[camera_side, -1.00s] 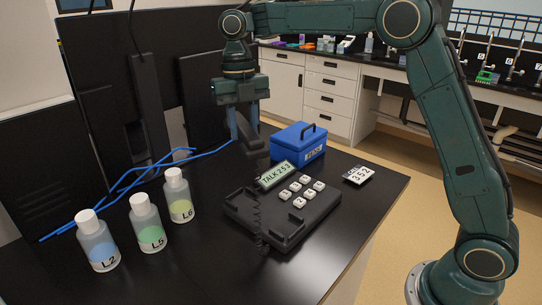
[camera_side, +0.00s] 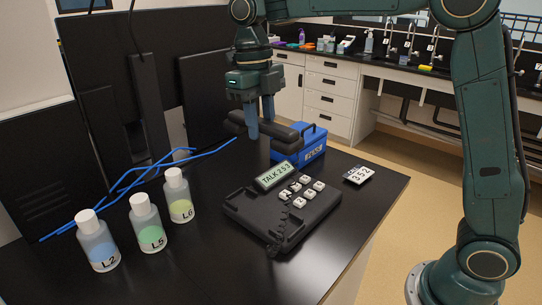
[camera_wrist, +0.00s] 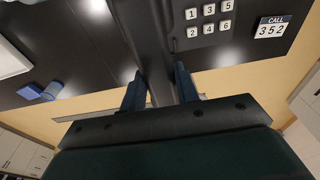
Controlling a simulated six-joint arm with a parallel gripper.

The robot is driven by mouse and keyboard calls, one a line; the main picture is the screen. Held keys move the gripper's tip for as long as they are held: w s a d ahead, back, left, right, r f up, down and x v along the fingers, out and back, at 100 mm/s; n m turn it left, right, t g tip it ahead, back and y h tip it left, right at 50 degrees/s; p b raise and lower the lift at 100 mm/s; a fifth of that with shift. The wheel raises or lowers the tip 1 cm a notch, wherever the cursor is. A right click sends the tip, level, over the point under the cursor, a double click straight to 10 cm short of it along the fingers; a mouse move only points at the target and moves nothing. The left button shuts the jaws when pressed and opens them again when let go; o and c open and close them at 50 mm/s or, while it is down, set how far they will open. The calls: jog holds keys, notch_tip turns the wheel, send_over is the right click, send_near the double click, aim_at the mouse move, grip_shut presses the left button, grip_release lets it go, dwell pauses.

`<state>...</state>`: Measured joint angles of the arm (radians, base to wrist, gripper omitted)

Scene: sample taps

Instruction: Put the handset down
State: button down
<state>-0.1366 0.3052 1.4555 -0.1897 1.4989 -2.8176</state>
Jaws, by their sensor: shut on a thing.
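My gripper (camera_side: 259,136) is shut on the black handset (camera_side: 284,136) and holds it raised above the bench, behind the phone base and in front of the blue box. In the wrist view the dark handset (camera_wrist: 153,50) runs between the two blue fingers of my gripper (camera_wrist: 160,80). The black phone base (camera_side: 283,226) lies flat on the bench, with several white keys and a tilted display (camera_side: 275,176) reading TALK 253. The handset's far end is partly hidden.
A blue box (camera_side: 312,150) with a handle stands close behind the handset. Bottles L2 (camera_side: 98,244), L5 (camera_side: 147,226) and L6 (camera_side: 178,197) stand at left, near blue tubes (camera_side: 135,184). A card (camera_side: 358,175) reading 352 lies right of the base.

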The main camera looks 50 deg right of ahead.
send_over(264, 215)
jog(key=f, duration=1.5)
jog(key=shift+w+f, duration=0.2)
jog(key=shift+f, duration=0.2)
jog(key=shift+f, duration=0.1)
jog(key=shift+f, duration=2.05)
jog(key=c, duration=1.1)
grip_release()
jog(key=shift+f, duration=0.15)
jog(key=shift+o, duration=0.2)
notch_tip(264, 215, up, 12)
jog(key=w, duration=0.1)
jog(key=shift+w, duration=0.2)
